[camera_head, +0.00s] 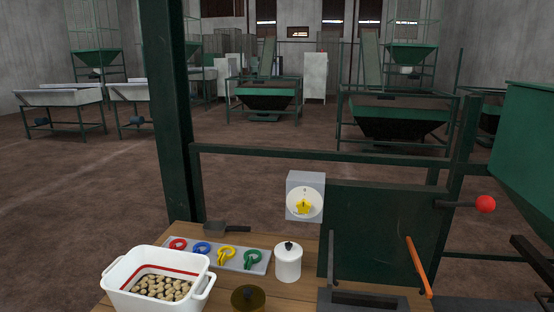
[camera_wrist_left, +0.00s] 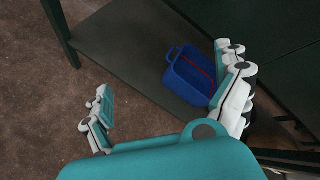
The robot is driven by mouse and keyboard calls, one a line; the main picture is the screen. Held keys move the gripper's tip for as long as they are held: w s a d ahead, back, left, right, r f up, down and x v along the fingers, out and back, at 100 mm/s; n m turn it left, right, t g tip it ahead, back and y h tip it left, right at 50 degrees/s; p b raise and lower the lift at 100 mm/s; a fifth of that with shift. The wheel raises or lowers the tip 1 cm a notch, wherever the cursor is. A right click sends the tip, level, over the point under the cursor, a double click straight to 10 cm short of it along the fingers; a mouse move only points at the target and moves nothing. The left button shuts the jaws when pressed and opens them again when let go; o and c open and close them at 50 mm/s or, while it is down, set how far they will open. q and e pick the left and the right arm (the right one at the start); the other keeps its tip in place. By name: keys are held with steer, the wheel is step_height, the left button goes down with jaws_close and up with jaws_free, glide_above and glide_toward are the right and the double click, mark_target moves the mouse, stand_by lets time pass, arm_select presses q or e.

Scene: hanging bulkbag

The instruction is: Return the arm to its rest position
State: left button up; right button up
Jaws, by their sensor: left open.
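My left gripper (camera_wrist_left: 168,92) shows in the left wrist view with its two fingers wide apart and nothing between them. A blue bin (camera_wrist_left: 190,76) with a red line inside lies beyond the fingers, on a dark green platform (camera_wrist_left: 125,45). The right finger overlaps part of the bin in the picture. I cannot tell the distance between finger and bin. Neither gripper shows in the head view, and my right gripper is not seen at all.
A wooden table (camera_head: 205,238) holds a white bin of nuts (camera_head: 118,283), a tray of coloured rings (camera_head: 238,258) and a white canister (camera_head: 288,265). A green frame post (camera_head: 168,110), a dial box (camera_head: 305,197), a red-knobbed lever (camera_head: 485,204) and an orange lever (camera_head: 418,266) stand close by.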

arm_select(q)
steer(key=s+a+f+n+g, duration=0.4)
steer(key=s+f+n, duration=0.3)
steer(key=f, duration=0.5)
steer(key=s+f+n+g, duration=0.3)
steer(key=s+f+n, duration=0.3)
steer(key=s+n, duration=0.2)
steer(key=s+f+n+g, duration=0.3)
steer(key=s+f+n, duration=0.3)
steer(key=s+n, duration=0.3)
steer(key=s, duration=0.2)
steer(key=shift+s+d+f, duration=0.15)
steer(key=shift+s+d, duration=0.15)
steer(key=shift+d, duration=0.1)
